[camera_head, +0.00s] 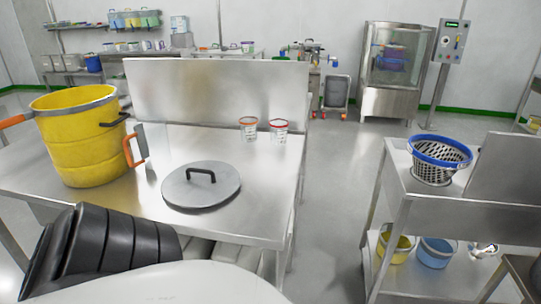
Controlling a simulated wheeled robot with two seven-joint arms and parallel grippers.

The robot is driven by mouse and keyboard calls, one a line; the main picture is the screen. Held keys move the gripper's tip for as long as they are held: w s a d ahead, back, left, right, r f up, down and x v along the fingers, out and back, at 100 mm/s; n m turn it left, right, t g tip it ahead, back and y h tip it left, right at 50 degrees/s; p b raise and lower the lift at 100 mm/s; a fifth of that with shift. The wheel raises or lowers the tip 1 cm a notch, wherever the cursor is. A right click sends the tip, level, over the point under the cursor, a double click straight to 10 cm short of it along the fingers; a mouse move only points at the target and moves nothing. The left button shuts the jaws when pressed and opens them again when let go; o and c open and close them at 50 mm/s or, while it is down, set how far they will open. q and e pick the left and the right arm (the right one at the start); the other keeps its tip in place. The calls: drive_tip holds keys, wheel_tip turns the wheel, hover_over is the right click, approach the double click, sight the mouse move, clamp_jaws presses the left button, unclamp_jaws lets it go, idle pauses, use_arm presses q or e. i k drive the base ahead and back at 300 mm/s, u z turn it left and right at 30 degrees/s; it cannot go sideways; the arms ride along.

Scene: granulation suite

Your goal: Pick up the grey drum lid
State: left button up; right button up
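The grey drum lid (183,192) lies flat on the steel table (262,222), near its front edge. It is a round disc with a black arched handle (201,174) standing up from its top. Nothing touches the handle. Neither of my grippers shows in this view, so I cannot see whether they are open or shut.
A yellow drum (84,146) with a grey rim stands left of the lid, an orange-handled item (133,148) beside it. Two clear cups (279,131) stand behind, before a steel backsplash (215,92). A steel cart (455,213) with a blue-rimmed basket (437,162) stands right, across open floor.

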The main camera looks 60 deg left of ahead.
sight(198, 184)
drive_tip(key=z, duration=0.1)
drive_tip(key=k, duration=1.05)
drive_tip(key=u, duration=1.25)
drive_tip(key=i, duration=0.2)
drive_tip(key=u, duration=0.2)
